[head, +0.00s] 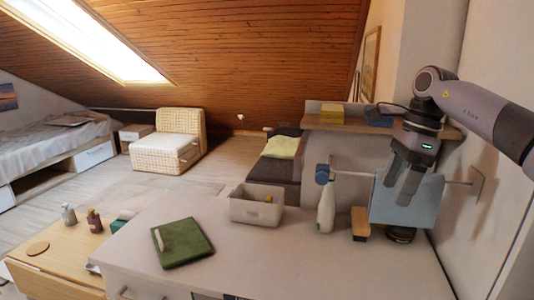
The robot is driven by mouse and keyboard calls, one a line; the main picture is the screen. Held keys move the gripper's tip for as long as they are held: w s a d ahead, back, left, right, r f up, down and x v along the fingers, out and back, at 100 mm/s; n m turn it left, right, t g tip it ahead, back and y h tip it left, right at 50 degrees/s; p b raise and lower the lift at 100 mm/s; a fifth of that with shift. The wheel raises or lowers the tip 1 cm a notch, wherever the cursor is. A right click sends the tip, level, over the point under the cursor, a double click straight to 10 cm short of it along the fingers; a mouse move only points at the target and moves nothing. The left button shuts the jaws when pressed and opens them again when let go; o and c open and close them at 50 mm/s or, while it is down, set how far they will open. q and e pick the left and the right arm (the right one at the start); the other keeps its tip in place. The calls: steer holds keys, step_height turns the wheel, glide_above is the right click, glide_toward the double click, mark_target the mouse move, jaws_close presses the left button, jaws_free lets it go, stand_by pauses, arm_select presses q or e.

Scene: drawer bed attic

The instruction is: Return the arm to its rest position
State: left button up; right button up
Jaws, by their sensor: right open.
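My right arm comes in from the right edge, and its gripper (399,192) hangs with the fingers pointing down. The gripper is open, and I see nothing between its fingers. It is in front of the blue-grey cloth or panel (425,207) at the wall; I cannot tell whether it touches it. My left gripper is not in view.
The counter (310,268) holds a green board (182,246), a whitish bin (257,207), a spray bottle (326,208), and a wooden-topped block (360,222). A dark round object (400,235) stands below the gripper. A shelf (345,119) is behind. The counter's front middle is clear.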

steer(key=s+a+f+g+y, duration=0.25)
steer(key=a+f+y, duration=0.35)
steer(key=a+f, duration=0.9)
steer(key=s+a+f+m+t+y, duration=0.25)
steer(key=s+a+m+y, duration=0.2)
steer(key=a+m, duration=0.25)
steer(key=s+a+f+m+t+y, duration=0.1)
steer(key=s+a+m+t+y, duration=0.25)
steer(key=a+m+y, duration=0.3)
steer(key=s+d+f+m+t+h, duration=0.3)
steer(key=d+f+m+t+h, duration=0.3)
steer(key=m, duration=0.8)
steer(key=s+d+f+m+t+h, duration=0.2)
steer(key=d+f+m+t+h, duration=0.45)
steer(key=m, duration=0.65)
steer(key=s+d+f+m+g+h, duration=0.5)
steer(key=s+d+f+m, duration=0.4)
steer(key=s, duration=0.5)
steer(key=shift+s+d+f, duration=0.15)
steer(key=shift+d+f, duration=0.55)
steer(key=shift+d, duration=0.2)
